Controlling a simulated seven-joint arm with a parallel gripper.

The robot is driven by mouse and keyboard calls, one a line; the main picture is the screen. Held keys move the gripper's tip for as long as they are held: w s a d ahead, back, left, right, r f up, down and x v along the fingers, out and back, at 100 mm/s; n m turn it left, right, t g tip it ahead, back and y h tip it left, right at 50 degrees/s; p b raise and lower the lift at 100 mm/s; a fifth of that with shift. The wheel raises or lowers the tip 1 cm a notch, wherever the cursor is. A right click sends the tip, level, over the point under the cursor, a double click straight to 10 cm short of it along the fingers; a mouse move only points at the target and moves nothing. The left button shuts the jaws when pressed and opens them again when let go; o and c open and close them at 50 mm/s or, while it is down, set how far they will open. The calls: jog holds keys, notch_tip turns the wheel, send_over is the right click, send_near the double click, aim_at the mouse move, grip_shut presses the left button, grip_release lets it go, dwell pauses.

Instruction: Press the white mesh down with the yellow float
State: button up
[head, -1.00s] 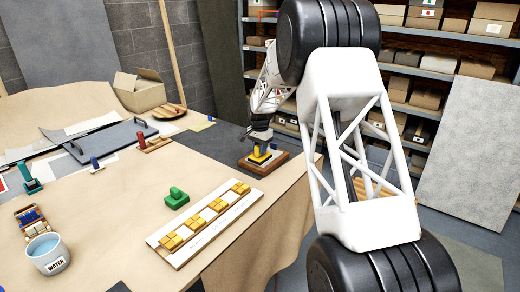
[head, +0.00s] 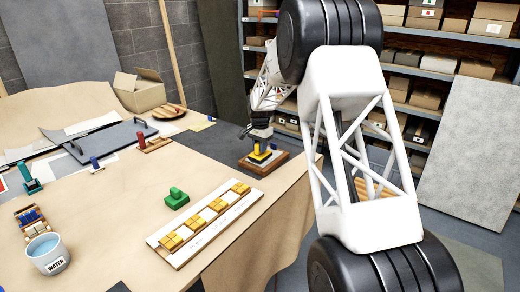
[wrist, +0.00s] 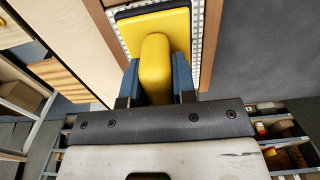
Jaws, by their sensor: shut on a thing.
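The yellow float (wrist: 155,65) has a thick rounded handle and a flat yellow plate with a dark edge. My gripper (wrist: 156,82) has its blue fingers on both sides of the handle and is shut on it. The white mesh (wrist: 197,35) shows as a perforated strip along the float's right edge; the float hides most of it. In the head view the float (head: 259,154) is over the wood-edged panel (head: 279,160) near the table's right edge, with my gripper (head: 257,139) above it. I cannot tell how firmly the float touches the mesh.
A white board with yellow tile blocks (head: 206,222) and a green block (head: 176,198) lie in front. A water bucket (head: 47,254) stands at the front left. A cardboard box (head: 139,91) is at the back. The dark table area behind the panel is clear.

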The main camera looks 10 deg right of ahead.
jog(key=shift+r, duration=2.9)
jog(key=shift+w, duration=0.1)
jog(key=shift+w+d+r, duration=0.15)
jog(key=shift+w+d, duration=1.2)
jog(key=shift+d, duration=0.05)
jog(key=shift+f, duration=0.2)
jog(key=shift+f, duration=2.85)
jog(key=shift+f, duration=0.55)
jog(key=shift+r, duration=0.15)
